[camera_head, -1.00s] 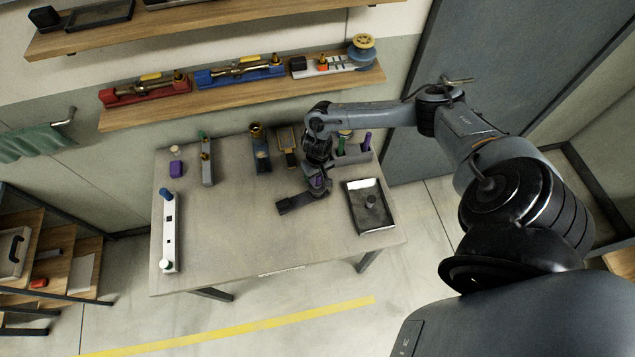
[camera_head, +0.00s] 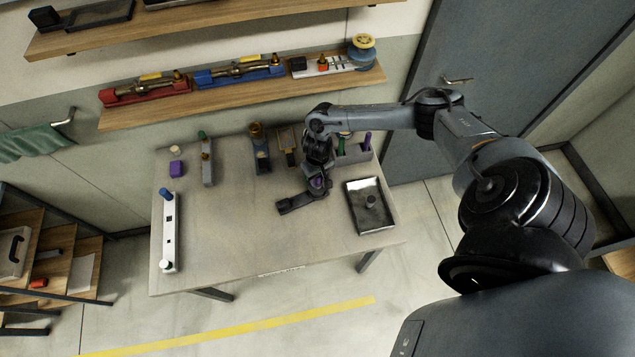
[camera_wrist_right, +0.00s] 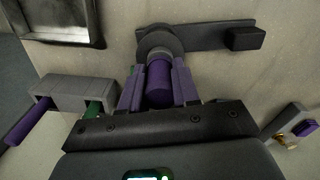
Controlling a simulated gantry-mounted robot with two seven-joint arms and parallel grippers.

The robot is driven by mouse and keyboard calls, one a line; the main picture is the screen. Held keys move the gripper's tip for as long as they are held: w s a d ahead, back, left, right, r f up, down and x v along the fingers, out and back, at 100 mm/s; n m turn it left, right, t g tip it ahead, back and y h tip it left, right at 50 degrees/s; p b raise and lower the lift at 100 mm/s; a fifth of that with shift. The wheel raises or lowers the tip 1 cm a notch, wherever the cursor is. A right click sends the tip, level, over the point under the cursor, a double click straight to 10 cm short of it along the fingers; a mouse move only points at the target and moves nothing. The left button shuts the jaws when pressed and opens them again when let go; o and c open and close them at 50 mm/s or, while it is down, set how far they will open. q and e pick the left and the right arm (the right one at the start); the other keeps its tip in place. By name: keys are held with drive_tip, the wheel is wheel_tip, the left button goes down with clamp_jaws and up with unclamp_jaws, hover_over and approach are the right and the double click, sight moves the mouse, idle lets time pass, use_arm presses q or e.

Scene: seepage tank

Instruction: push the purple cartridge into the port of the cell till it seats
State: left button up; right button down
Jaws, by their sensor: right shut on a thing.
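My right gripper (camera_head: 318,178) is shut on the purple cartridge (camera_head: 318,184) over the middle of the table. In the right wrist view the purple cartridge (camera_wrist_right: 160,83) sits between the two fingers of the gripper (camera_wrist_right: 158,88). Its far end meets a round grey collar (camera_wrist_right: 158,40) on a dark flat bar (camera_wrist_right: 210,35), which looks like the cell. The bar also shows in the head view (camera_head: 295,204), lying on the table. The port is hidden behind the cartridge, so I cannot tell how deep the cartridge sits. My left gripper is not in view.
A grey rack (camera_wrist_right: 72,93) with a purple and a green piece stands close beside the gripper. A shallow tray (camera_head: 368,222) lies to the right. A white bar (camera_head: 169,235) lies at the left of the table (camera_head: 230,250); the front middle is clear.

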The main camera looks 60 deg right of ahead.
drive_tip(key=shift+f, duration=0.15)
drive_tip(key=c, duration=0.8)
unclamp_jaws()
drive_tip(key=shift+o, duration=0.2)
wheel_tip(320, 180, up, 12)
drive_tip(key=shift+r, duration=0.1)
